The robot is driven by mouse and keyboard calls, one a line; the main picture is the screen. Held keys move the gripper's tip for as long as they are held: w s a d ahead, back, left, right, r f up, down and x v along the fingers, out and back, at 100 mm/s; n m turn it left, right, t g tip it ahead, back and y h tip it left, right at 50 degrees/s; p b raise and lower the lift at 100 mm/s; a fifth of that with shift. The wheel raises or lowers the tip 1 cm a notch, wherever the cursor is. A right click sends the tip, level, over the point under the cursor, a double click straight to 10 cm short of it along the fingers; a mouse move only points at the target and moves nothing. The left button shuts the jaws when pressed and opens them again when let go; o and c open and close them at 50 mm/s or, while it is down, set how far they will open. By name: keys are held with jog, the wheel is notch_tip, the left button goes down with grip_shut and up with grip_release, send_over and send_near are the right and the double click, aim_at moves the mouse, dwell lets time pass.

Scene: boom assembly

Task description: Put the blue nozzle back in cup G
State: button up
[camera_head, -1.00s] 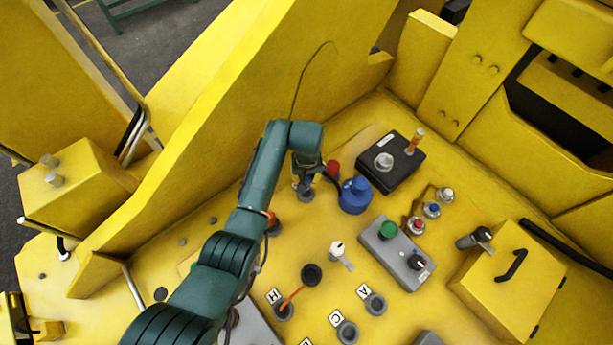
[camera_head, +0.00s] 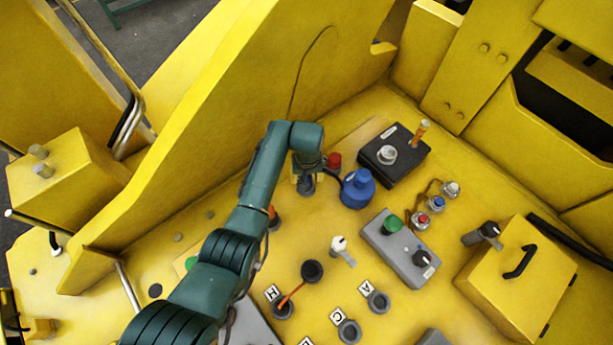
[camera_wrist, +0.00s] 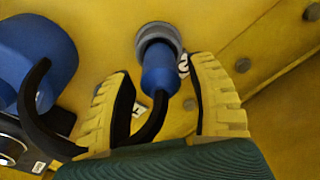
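The blue nozzle (camera_wrist: 160,70) stands with its far end in a grey round cup (camera_wrist: 158,38) in the wrist view. A black hose (camera_wrist: 155,122) runs from its near end. My gripper (camera_wrist: 160,72) is open, with one finger on each side of the nozzle and a visible gap on both sides. A label partly hidden behind the right finger looks like a G (camera_wrist: 183,65). In the head view my gripper (camera_head: 307,164) is above the grey cup (camera_head: 306,186); the nozzle is hidden there by my arm.
A blue container (camera_head: 357,189) stands right of the gripper; it also shows in the wrist view (camera_wrist: 38,55). A black box (camera_head: 394,156) and a grey button box (camera_head: 401,250) lie further right. Labelled cups, such as cup A (camera_head: 378,302), are nearer. A tall yellow wall (camera_head: 230,110) rises left.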

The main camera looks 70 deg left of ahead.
notch_tip(320, 180, up, 12)
jog(key=d, duration=0.1)
dwell(0.5)
jog(key=shift+s, duration=0.1)
dwell(0.4)
